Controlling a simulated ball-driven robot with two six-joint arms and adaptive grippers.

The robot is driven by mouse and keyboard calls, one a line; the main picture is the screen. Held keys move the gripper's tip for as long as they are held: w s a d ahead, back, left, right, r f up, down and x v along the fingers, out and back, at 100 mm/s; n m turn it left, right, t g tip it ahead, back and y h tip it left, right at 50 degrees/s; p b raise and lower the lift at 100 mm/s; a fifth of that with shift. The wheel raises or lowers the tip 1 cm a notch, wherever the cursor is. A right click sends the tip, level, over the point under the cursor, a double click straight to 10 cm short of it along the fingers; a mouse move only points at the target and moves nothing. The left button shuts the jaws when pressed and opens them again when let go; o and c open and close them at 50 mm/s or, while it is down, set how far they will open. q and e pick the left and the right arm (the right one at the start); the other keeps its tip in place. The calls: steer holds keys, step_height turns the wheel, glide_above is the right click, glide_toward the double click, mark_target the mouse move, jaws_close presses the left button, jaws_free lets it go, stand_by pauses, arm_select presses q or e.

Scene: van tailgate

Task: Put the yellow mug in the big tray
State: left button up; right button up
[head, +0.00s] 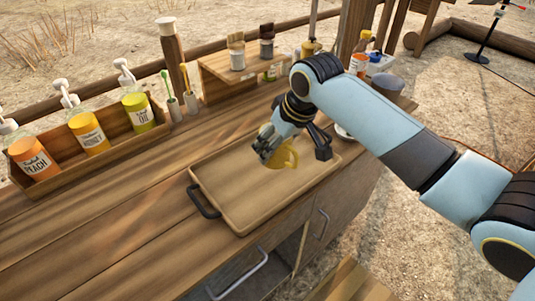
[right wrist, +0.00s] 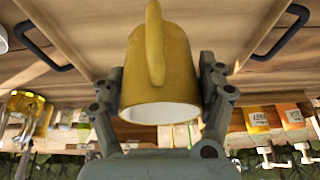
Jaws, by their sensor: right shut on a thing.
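The yellow mug (head: 286,158) is held by my right gripper (head: 283,148) over the big wooden tray (head: 240,212) in the head view. In the right wrist view, the mug (right wrist: 160,65) sits between the two fingers of the right gripper (right wrist: 160,85), its handle facing the camera and its white inside showing. The tray (right wrist: 85,20) with its dark handles lies behind the mug there. I cannot tell whether the mug touches the tray floor. The gripper hides part of the mug in the head view. My left gripper is not in view.
A wooden box (head: 100,153) with several pump bottles stands at the left back of the counter. A small shelf (head: 242,76) with brushes and jars is behind the tray. The tray is otherwise empty. Bare counter (head: 110,230) lies to its left.

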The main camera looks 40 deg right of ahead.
steer(key=w+f, duration=0.2)
steer(key=w, duration=0.1)
steer(key=shift+w+a, duration=0.1)
steer(key=shift+a, duration=0.1)
steer(key=shift+f, duration=2.05)
steer(key=o, duration=1.4)
steer(key=shift+f, duration=0.1)
steer(key=shift+r, duration=0.55)
steer(key=p+v, duration=0.1)
steer(key=v, duration=1)
steer(key=shift+s, duration=0.25)
